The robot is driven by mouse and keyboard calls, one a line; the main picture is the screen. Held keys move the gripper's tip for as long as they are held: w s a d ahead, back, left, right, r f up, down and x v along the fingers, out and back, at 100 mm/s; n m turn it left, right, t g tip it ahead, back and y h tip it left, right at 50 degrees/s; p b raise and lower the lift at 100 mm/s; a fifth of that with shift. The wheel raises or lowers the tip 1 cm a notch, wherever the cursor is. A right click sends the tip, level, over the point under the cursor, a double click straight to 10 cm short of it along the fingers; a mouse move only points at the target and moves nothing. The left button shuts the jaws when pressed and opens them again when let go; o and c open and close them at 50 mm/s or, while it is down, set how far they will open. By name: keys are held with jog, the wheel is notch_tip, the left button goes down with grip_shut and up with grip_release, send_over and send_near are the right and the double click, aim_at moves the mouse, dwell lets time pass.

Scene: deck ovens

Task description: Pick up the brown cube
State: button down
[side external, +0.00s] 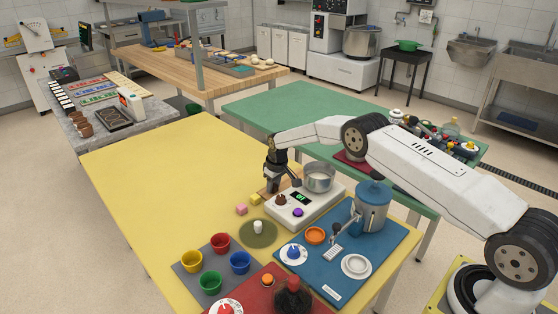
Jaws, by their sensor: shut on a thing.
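My gripper (273,183) points down at the left end of the white scale, near the middle of the yellow table. Its jaws are shut on the brown cube (271,187), which is small here and partly hidden by the fingers. I cannot tell from this view whether the cube touches the surface below. A yellow cube (255,200) and a pink cube (241,209) lie on the yellow table just left of and in front of my gripper.
The white scale (314,203) carries a metal pot (319,177) and a dark brown item (281,199) close to my gripper. A blue mat (331,283) with a blue-lidded dispenser (371,207) lies right. Several coloured cups stand in front. The left of the yellow table (150,170) is clear.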

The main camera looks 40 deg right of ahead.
aim_at(274, 186)
jog(key=shift+r, duration=0.15)
jog(key=shift+r, duration=1.35)
jog(key=shift+s+a+r, duration=0.1)
jog(key=shift+s+r, duration=0.45)
jog(key=shift+r, duration=0.25)
jog(key=s+r, duration=0.3)
jog(key=r, duration=0.1)
jog(key=shift+s+a+r, duration=0.1)
jog(key=shift+s+a, duration=0.15)
jog(key=s+a+r, duration=0.1)
jog(key=s+r, duration=0.3)
jog(key=s, duration=0.5)
jog(key=shift+s+a+r, duration=0.1)
